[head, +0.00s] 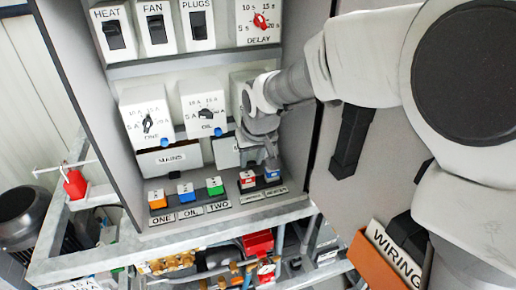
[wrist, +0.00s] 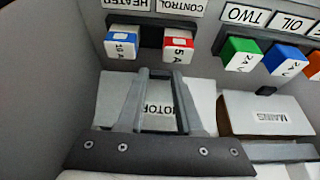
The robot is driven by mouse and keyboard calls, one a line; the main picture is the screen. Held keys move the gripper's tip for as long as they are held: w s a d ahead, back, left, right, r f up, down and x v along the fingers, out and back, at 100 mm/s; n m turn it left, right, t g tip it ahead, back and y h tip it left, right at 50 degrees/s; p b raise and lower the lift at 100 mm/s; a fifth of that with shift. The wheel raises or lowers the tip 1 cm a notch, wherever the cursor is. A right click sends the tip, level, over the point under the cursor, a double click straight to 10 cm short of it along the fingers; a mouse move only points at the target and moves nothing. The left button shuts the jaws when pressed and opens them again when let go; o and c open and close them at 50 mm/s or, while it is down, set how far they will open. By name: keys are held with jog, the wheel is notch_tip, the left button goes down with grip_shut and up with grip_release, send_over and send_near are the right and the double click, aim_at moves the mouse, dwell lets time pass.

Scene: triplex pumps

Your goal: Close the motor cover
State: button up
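The motor cover is a white panel with the label "MOTOR", upside down in the wrist view (wrist: 160,105). It lies behind and between my fingers, which hide part of its label. In the head view its left part (head: 224,152) shows beside my gripper (head: 271,163), and the rest is hidden. I cannot tell clearly how far the cover stands open. In the wrist view my gripper (wrist: 162,75) has its two fingers apart with nothing between the tips. The fingertips are close to the red and blue fuses; contact cannot be told.
A white mains cover (head: 170,160) is beside the motor cover. Red (wrist: 178,47) and blue (wrist: 122,43) fuses sit by the fingertips. A green fuse (head: 215,186) and others stand to the left. The cabinet door (head: 345,195) is open on the right, with an orange wiring holder (head: 378,258).

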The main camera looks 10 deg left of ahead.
grip_shut()
dwell(1.0)
